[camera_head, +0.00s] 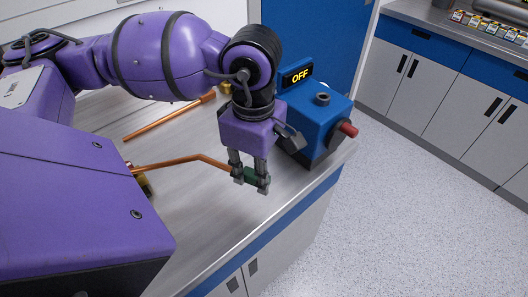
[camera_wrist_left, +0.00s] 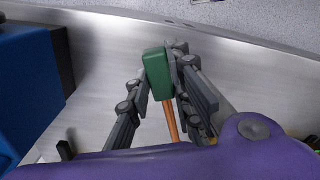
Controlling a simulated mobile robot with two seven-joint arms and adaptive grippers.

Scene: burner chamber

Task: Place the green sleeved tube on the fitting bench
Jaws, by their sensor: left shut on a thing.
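The green sleeved tube is a bent copper tube (camera_head: 190,158) with a green sleeve (camera_head: 257,175) at its right end. My left gripper (camera_head: 250,180) is shut on the green sleeve, over the bench (camera_head: 215,205) near its front edge. In the left wrist view the green sleeve (camera_wrist_left: 157,72) sits between the fingers, and the copper tube (camera_wrist_left: 172,122) runs down from it. I cannot tell whether the tube touches the bench top. The tube's left end is partly hidden behind my purple body. My right gripper is not in view.
A blue machine (camera_head: 312,110) with an "OFF" display and a red knob (camera_head: 347,129) stands on the bench right of the gripper. Another copper tube (camera_head: 165,118) lies behind. Brass pieces (camera_head: 146,186) lie near my body. A far counter (camera_head: 470,40) holds small labelled items.

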